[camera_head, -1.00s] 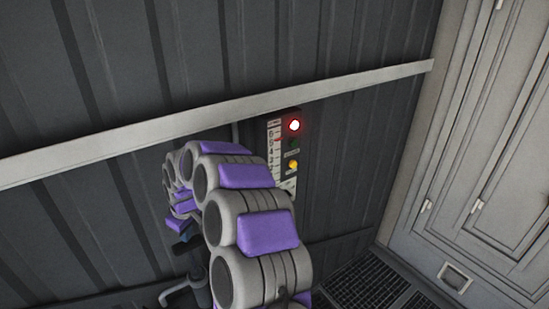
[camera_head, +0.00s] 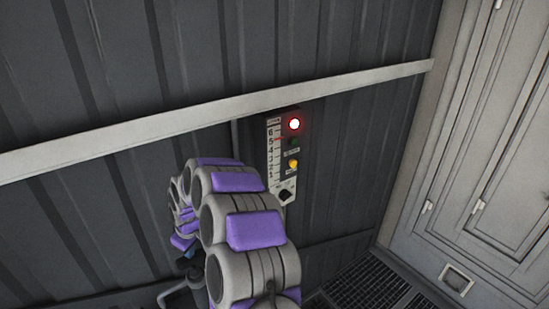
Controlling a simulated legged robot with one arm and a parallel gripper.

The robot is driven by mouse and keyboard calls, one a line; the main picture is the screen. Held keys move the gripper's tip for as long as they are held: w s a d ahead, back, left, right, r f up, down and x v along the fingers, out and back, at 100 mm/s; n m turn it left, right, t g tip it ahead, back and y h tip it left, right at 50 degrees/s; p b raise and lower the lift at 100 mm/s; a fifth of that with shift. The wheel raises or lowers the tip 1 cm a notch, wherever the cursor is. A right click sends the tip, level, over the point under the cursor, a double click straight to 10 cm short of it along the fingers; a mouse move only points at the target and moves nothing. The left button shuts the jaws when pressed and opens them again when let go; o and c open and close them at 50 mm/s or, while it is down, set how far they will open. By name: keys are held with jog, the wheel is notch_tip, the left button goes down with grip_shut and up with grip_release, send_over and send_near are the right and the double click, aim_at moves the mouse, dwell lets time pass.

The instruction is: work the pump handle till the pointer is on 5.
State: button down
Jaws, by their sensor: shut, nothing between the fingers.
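The gauge panel (camera_head: 285,158) is on the dark wall, with a white numbered scale (camera_head: 272,150) on its left side. A small red mark, seemingly the pointer, shows on the upper part of the scale; the digits are too small to tell exactly which it is on. A grey bent bar (camera_head: 178,290), seemingly the pump handle, shows at the bottom, left of my arm. My gripper (camera_head: 186,264) is a small dark shape just above that bar, shut and empty, partly hidden by my arm. Whether it touches the bar cannot be told.
The panel has a lit red lamp (camera_head: 294,124), a dark green lamp (camera_head: 293,142), a yellow button (camera_head: 293,164) and a black knob (camera_head: 286,196). A pale rail (camera_head: 130,139) crosses the wall. White cabinet doors (camera_head: 490,150) stand right; floor grating (camera_head: 365,285) lies below.

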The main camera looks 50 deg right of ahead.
jog(key=shift+s+f+b, duration=0.1)
jog(key=shift+f+b, duration=0.2)
jog(key=shift+f, duration=1.6)
jog(key=w+p+v, duration=0.2)
jog(key=p+v, duration=0.1)
jog(key=v, duration=0.8)
jog(key=shift+a+r, duration=0.4)
jog(key=shift+r, duration=0.25)
jog(key=shift+w, duration=0.15)
jog(key=v, duration=0.1)
jog(key=p+v, duration=0.1)
jog(key=v, duration=0.1)
jog(key=w+p+v, duration=0.1)
jog(key=v, duration=0.1)
jog(key=shift+a+r, duration=0.1)
jog(key=shift+a, duration=0.05)
